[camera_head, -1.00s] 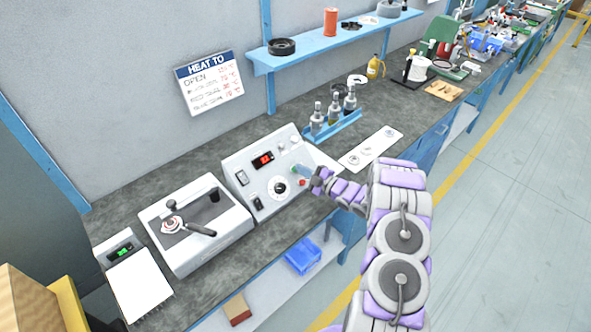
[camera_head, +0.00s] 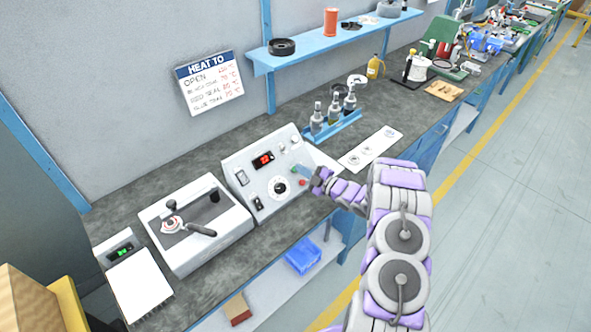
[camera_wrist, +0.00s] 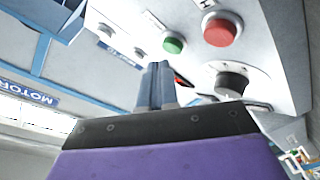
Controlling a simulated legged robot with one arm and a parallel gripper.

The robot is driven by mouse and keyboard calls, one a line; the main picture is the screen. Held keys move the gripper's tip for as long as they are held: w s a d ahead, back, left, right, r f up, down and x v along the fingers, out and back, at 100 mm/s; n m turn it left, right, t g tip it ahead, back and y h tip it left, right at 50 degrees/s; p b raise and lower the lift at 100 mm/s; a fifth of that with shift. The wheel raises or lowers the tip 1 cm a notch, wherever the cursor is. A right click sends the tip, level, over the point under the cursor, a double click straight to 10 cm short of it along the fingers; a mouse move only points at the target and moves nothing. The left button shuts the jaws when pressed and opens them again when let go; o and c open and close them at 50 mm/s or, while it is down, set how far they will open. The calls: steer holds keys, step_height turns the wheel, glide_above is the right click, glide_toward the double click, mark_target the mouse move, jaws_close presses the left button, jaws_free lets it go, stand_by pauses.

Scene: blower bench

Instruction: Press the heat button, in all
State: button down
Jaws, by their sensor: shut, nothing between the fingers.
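The grey control box (camera_head: 246,190) stands on the bench with a sloped front. A green button (camera_head: 294,169) and a red button (camera_head: 302,183) sit at the right of its panel. The wrist view shows the green button (camera_wrist: 173,45) and the larger red button (camera_wrist: 220,33) clearly. No readable label tells which one is heat. My gripper (camera_head: 305,171) is shut and empty, just in front of these buttons. In the wrist view its fingertips (camera_wrist: 157,68) lie just below the green button in the picture; I cannot tell whether they touch the panel.
The panel also has a red-lit display (camera_head: 263,160) and a black dial (camera_head: 279,187). A press-like unit (camera_head: 190,262) stands to the left. A bottle rack (camera_head: 338,126) and a white strip (camera_head: 370,147) lie to the right. A shelf (camera_head: 330,38) hangs above.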

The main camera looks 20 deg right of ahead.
steer(key=shift+w+f, duration=0.1)
stand_by(0.5)
steer(key=shift+w+a+f, duration=0.15)
steer(key=shift+w+a+f, duration=0.1)
steer(key=shift+w+f, duration=0.15)
stand_by(0.8)
stand_by(0.4)
steer(key=shift+s+d+r, duration=0.2)
steer(key=shift+s+r, duration=0.35)
steer(key=shift+r, duration=0.1)
steer(key=s+r, duration=0.1)
steer(key=s+d+r, duration=0.1)
steer(key=s+r, duration=0.1)
steer(key=shift+s+d+r, duration=0.1)
steer(key=shift+s+r, duration=0.05)
steer(key=shift+r, duration=0.05)
stand_by(0.3)
stand_by(0.7)
